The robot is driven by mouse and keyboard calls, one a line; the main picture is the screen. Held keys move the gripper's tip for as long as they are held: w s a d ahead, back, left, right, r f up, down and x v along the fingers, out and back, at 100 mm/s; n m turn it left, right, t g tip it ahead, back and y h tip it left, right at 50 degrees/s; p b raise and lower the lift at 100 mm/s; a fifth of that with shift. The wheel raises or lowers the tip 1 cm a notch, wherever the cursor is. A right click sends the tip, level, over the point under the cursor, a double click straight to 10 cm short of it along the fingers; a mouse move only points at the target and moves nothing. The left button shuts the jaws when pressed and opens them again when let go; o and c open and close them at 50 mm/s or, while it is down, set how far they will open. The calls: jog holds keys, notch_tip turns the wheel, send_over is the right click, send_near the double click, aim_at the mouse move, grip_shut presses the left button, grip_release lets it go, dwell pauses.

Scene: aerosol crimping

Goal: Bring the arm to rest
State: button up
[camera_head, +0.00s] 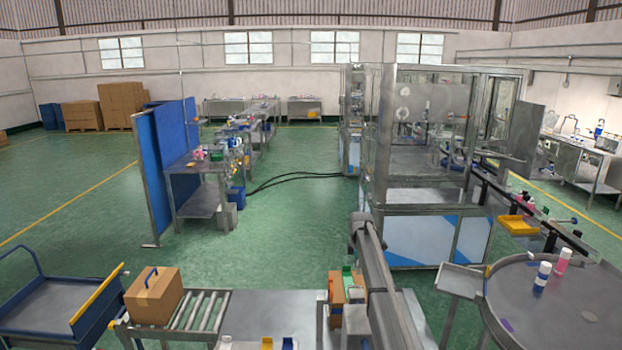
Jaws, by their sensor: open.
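My arm (383,285) shows at the bottom centre as a long grey link. It runs from the bottom edge up to a dark joint near the middle of the picture. I cannot make out my gripper's fingers or anything held in them. Just left of the link stands an open cardboard box (337,293) with green and dark items at its top. It is partly hidden by the arm.
A roller conveyor (190,316) carries a cardboard box (153,295) at the lower left, beside a blue cart (45,305). A round steel table (560,310) with bottles is at the right. A glazed machine (425,150) stands ahead. Green floor (290,240) is open at centre left.

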jog(key=s+m, duration=1.8)
jog(key=s, duration=2.8)
notch_tip(320, 180, down, 22)
jog(key=b, duration=2.2)
